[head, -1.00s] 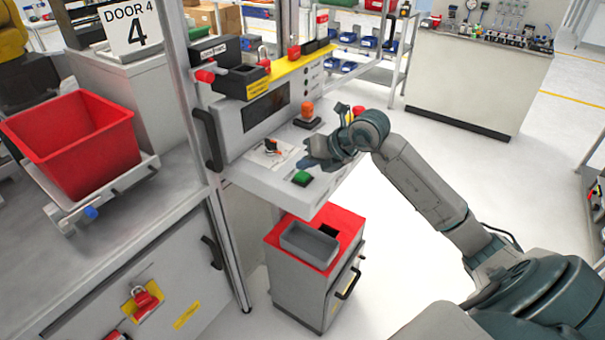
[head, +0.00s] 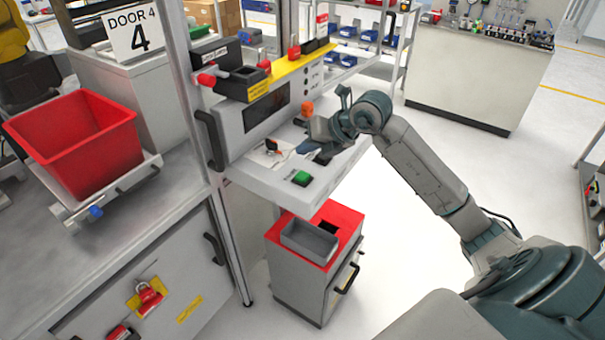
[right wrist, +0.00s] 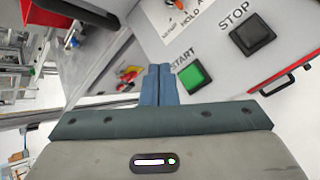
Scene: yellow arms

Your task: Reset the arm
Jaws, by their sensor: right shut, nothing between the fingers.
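My right gripper (head: 306,147) is over the control shelf (head: 251,177) of the grey machine. Its blue-grey fingers are shut together with nothing between them, as the right wrist view (right wrist: 158,72) shows. The green START button (head: 302,178) is below and in front of the gripper; in the right wrist view it (right wrist: 191,77) sits just right of the fingers. The dark STOP button (right wrist: 252,36) is farther right there. I cannot see contact with either button. An orange knob (head: 307,108) stands behind the gripper, partly hidden. My left gripper is not in view.
A red-topped cart (head: 338,218) with a grey tray (head: 310,240) stands below the shelf. A red bin (head: 75,140) sits on the left bench. A metal post (head: 203,150) stands left of the machine. Open floor lies right of the cart, under my right arm.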

